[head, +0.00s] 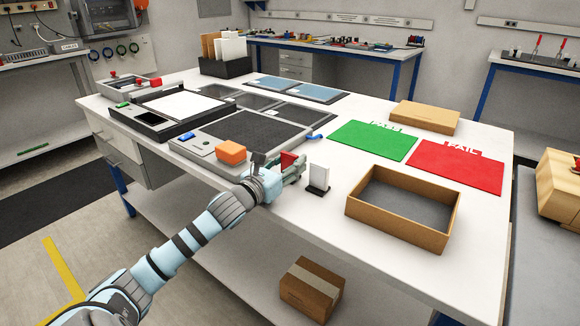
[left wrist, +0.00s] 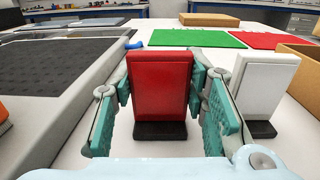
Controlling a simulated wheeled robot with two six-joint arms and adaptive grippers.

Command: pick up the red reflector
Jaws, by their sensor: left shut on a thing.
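The red reflector (left wrist: 160,82) is an upright red rectangular plate in the left wrist view, with a dark base (left wrist: 160,131) below it. My left gripper (left wrist: 160,95) has its teal finger pads on both sides of the plate and is shut on it. In the head view the red reflector (head: 288,160) shows partly behind the fingers of my left gripper (head: 293,168). I cannot tell whether its base touches the table. My right gripper is not in view.
A white reflector (head: 318,177) on a dark base stands close on the right.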

